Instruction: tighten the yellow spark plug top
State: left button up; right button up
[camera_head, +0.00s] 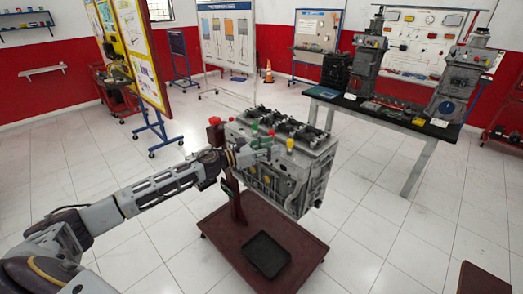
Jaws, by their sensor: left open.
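The engine block (310,170) is grey and stands on a dark red wheeled stand. The yellow spark plug top (290,144) is upright at the right end of a row of coloured tops along the engine's near upper edge. A green top (254,125) and a red top (271,132) stand to its left. My left gripper (264,146) reaches in from the left and is at the engine's near upper edge, just left of the yellow top. It is open; whether its fingers touch anything is too small to tell. My right gripper is not in view.
The stand's base (215,228) carries a black tray (266,254). A red part (214,121) tops the stand's post left of the engine. A black-topped table (390,113) with two engine parts stands behind right. Display boards stand behind. The tiled floor around the stand is clear.

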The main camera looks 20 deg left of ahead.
pick_arm(q)
jog(key=shift+v, duration=1.65)
